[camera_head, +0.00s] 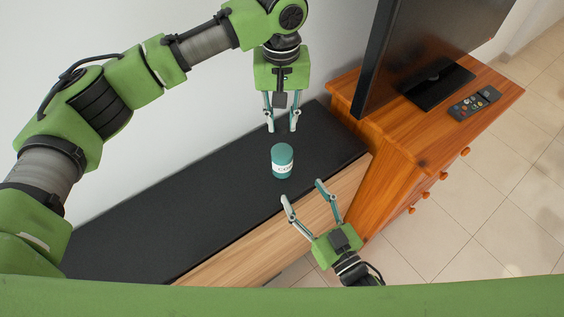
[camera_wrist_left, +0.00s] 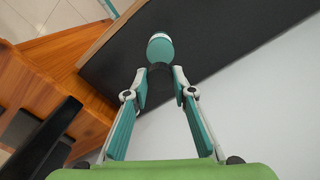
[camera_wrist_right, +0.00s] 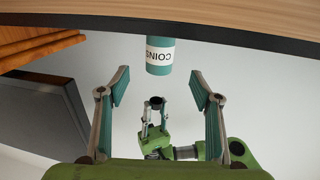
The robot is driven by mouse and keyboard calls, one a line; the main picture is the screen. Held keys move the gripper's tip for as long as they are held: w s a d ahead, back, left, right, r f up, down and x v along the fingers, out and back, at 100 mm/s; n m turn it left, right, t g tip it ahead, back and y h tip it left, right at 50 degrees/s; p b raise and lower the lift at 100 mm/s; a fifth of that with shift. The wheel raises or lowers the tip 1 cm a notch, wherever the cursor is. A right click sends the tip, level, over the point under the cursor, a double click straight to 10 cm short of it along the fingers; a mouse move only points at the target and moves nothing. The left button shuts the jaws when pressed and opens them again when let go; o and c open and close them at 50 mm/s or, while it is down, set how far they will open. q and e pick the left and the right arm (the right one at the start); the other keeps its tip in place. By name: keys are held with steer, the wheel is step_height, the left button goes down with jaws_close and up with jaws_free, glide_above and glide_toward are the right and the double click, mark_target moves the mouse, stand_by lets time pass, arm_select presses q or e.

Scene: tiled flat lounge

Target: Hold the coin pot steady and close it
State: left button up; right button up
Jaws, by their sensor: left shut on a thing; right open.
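The coin pot (camera_head: 282,162) is a teal cylinder with a white label. It stands upright on the black top of a low bench. It also shows in the left wrist view (camera_wrist_left: 160,48) and, with "COINS" readable, in the right wrist view (camera_wrist_right: 160,58). My left gripper (camera_head: 282,128) is behind the pot, apart from it. Its fingers are shut on a dark round thing (camera_wrist_right: 155,103), hard to make out against the black top; I cannot tell if it is the lid. My right gripper (camera_head: 302,190) is open and empty in front of the pot, not touching it.
The black bench top (camera_head: 190,200) is otherwise clear to the left. A wooden cabinet (camera_head: 410,135) stands at the right, with a television (camera_head: 425,50) and a remote control (camera_head: 474,102) on it. A pale wall (camera_head: 110,140) runs behind the bench.

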steer(key=shift+w, duration=0.1)
steer(key=x, duration=1.2)
jaws_close()
arm_select(q)
glide_above(282, 151)
steer(key=shift+f, duration=2.5)
steer(key=shift+f, duration=0.1)
steer(key=shift+f, duration=0.8)
steer(key=shift+f, duration=0.55)
